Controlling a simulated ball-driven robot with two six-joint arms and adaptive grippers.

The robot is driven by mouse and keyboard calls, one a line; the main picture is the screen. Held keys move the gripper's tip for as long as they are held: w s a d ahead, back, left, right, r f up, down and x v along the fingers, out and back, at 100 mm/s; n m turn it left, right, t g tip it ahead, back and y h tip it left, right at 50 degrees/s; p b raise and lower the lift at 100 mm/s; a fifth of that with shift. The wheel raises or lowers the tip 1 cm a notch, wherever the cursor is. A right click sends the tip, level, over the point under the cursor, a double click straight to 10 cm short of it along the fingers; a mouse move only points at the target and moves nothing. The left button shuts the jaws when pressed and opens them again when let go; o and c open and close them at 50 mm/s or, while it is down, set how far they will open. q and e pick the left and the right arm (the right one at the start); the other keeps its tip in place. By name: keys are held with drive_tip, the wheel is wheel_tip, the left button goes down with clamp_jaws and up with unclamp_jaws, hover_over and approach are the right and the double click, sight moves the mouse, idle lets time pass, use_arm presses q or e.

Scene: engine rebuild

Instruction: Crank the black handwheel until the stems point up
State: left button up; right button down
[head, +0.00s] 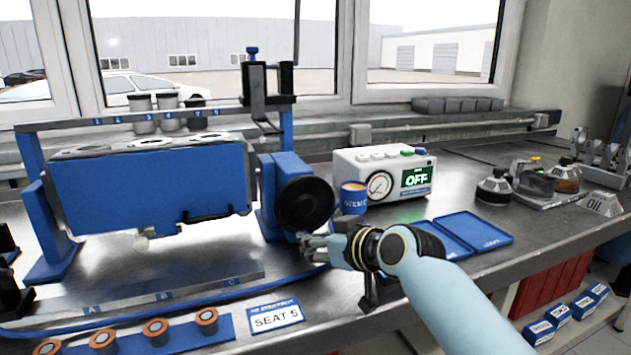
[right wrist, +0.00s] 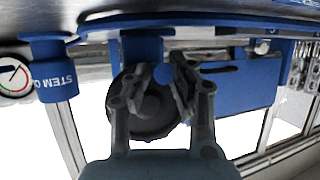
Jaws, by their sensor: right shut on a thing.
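The black handwheel (head: 305,203) sits on the right end of the blue fixture; it also shows in the right wrist view (right wrist: 150,118). My right gripper (head: 308,243) is at the wheel's lower rim. In the right wrist view its two fingers (right wrist: 166,80) are closed in over the wheel, shut on its handle, which they mostly hide. A big blue block (head: 150,185) hangs in the fixture, with a pale bit (head: 141,242) showing below it. I cannot make out the stems or which way they point.
Right of the wheel stand a blue cup (head: 353,197) and a white gauge box (head: 385,175) reading OFF. A blue open tray (head: 475,230) lies right of my arm. A blue strip (head: 215,335) with several copper-coloured rings and a SEAT 5 card (head: 276,316) lie in front.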

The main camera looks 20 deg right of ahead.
drive_tip(key=shift+a+r, duration=0.1)
drive_tip(key=shift+a, duration=0.4)
drive_tip(key=shift+a+p, duration=0.1)
drive_tip(key=shift+p, duration=0.25)
drive_tip(key=shift+a+r, duration=0.15)
drive_tip(key=shift+a, duration=0.15)
drive_tip(key=shift+a+p, duration=0.1)
drive_tip(key=shift+p, duration=0.2)
